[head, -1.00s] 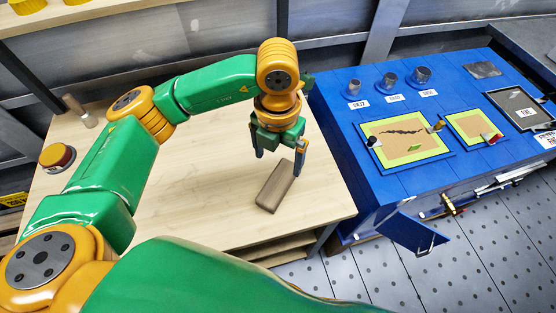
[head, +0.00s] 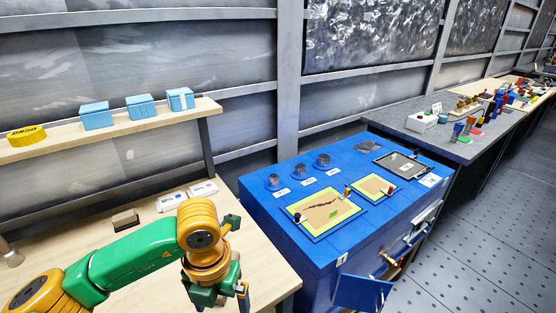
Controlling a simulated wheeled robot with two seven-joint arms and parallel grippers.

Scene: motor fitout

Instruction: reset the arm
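My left arm comes in from the lower left in the head view, bent at its orange joint over the wooden table (head: 265,262). My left gripper (head: 222,304) hangs at the bottom edge of the view, in front of the table's right part. Its fingers look spread apart with nothing seen between them; the fingertips are cut off by the frame edge. My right arm and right gripper are not in view.
A blue cabinet (head: 300,246) stands right of the table, with cups, framed panels and an open blue door (head: 362,292). A shelf (head: 75,143) holds blue boxes (head: 140,107) and a yellow roll (head: 27,136). A grey bench (head: 420,132) lies beyond. Floor is clear at right.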

